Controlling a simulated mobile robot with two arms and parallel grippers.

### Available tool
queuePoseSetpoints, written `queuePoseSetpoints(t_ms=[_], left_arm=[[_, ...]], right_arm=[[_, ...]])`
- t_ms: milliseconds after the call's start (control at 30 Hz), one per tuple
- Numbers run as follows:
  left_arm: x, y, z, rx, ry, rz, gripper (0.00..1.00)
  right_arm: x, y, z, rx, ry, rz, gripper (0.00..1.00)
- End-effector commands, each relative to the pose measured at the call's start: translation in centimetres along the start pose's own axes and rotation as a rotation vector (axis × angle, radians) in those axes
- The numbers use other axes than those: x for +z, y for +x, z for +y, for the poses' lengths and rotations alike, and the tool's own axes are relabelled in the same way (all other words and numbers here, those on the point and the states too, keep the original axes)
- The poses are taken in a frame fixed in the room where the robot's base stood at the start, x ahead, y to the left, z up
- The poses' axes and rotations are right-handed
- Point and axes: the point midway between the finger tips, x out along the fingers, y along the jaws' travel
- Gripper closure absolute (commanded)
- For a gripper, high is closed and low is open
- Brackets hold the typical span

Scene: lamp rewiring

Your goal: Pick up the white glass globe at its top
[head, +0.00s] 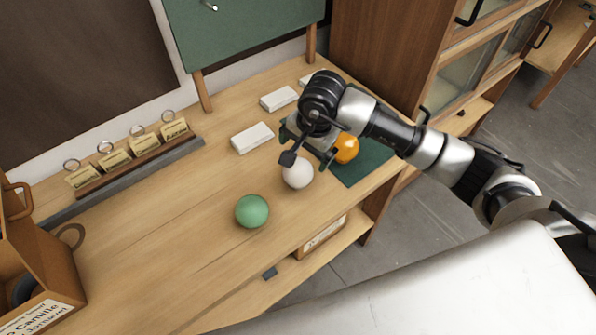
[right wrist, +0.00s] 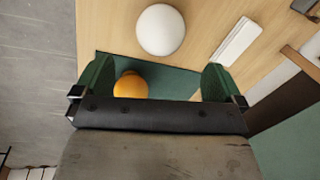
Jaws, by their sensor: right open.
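The white glass globe (head: 298,173) sits on the wooden table, between a green globe and an orange globe. In the right wrist view the white globe (right wrist: 160,30) lies ahead of the fingertips, clear of them. My right gripper (head: 308,146) hangs above the table just behind and beside the white globe. In the wrist view its green-padded fingers (right wrist: 157,80) are spread apart with nothing held between them. My left gripper is out of view.
The green globe (head: 252,211) sits near the table's front edge. White boxes (head: 252,138) lie behind. A rack of tagged rings (head: 140,168) stands at the back left, a wooden box (head: 40,265) at the far left. The table's middle left is clear.

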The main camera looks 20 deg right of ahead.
Motion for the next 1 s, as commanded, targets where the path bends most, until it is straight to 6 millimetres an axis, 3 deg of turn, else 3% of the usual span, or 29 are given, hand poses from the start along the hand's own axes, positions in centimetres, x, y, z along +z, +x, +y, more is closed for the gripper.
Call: queuePoseSetpoints(t_ms=[200,467,700,1000], left_arm=[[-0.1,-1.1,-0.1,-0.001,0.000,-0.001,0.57],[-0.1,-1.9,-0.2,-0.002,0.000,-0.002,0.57],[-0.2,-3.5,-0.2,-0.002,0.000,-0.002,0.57],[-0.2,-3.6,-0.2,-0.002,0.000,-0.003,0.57]], right_arm=[[0.1,3.4,0.0,0.005,0.001,-0.004,0.00],[0.1,5.3,0.0,0.004,0.001,-0.005,0.00],[-0.2,8.6,-0.1,0.003,0.004,-0.006,0.00],[-0.2,9.9,-0.1,0.000,0.001,-0.003,0.00]])
